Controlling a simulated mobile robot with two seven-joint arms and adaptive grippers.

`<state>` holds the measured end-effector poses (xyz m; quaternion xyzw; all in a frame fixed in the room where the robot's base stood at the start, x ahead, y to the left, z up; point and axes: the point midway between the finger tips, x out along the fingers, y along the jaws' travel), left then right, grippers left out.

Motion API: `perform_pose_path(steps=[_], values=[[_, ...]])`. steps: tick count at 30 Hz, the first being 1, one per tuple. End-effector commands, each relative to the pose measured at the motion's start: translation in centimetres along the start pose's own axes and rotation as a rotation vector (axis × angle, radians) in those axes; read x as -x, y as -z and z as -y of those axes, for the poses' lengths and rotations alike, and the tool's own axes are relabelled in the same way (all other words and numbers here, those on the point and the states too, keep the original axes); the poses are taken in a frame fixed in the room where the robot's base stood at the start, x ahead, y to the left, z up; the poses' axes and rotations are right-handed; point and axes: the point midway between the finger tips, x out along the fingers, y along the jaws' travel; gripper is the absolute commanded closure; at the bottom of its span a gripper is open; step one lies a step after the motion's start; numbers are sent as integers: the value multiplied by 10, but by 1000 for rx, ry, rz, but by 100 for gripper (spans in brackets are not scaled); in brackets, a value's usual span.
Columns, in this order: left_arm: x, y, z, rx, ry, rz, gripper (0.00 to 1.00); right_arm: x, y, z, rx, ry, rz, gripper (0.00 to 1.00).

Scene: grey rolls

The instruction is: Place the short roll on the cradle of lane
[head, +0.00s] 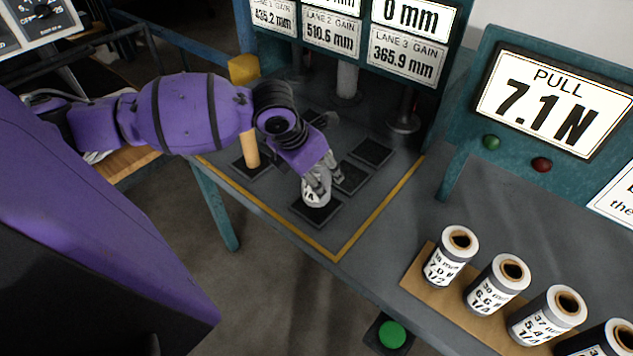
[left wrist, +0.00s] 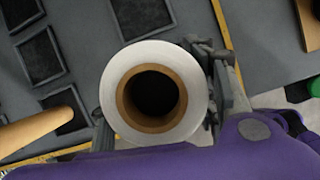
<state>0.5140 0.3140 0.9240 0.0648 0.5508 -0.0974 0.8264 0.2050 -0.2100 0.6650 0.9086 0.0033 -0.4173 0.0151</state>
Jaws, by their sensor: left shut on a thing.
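My left gripper (head: 321,180) is shut on a roll (head: 313,197) with a white label. In the left wrist view the same roll (left wrist: 190,65) shows end-on, with a white face and a brown hollow core, and gripper fingers on its sides. In the head view it is over or on the nearest dark square pad (head: 329,217); I cannot tell whether it touches. Most of the roll's body is hidden by the gripper. No lane cradle is clearly identifiable. My right gripper is not in view.
More dark pads (head: 371,152) lie inside the yellow line (head: 385,200). A tan rod (head: 249,148) stands left of the gripper. Posts stand below the lane gain signs (head: 331,34). Several labelled rolls (head: 451,257) stand on a wooden board (head: 421,276) at right, below a pull display (head: 553,100).

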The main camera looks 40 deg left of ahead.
Motion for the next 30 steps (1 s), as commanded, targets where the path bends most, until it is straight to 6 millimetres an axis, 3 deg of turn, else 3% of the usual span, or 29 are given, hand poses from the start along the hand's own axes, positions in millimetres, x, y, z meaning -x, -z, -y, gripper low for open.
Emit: perform_pose_path(steps=[6, 17, 18, 21, 30], values=[[-29, 12, -2, 2, 1, -1, 78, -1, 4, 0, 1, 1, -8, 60], [-33, 13, -2, 0, -1, 0, 78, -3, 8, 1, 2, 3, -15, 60], [-32, 13, -2, 1, -1, 0, 43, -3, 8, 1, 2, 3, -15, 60], [-32, 13, -2, 1, -1, 0, 30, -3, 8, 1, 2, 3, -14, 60], [-32, 13, -2, 1, -1, -1, 30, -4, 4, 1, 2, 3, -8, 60]])
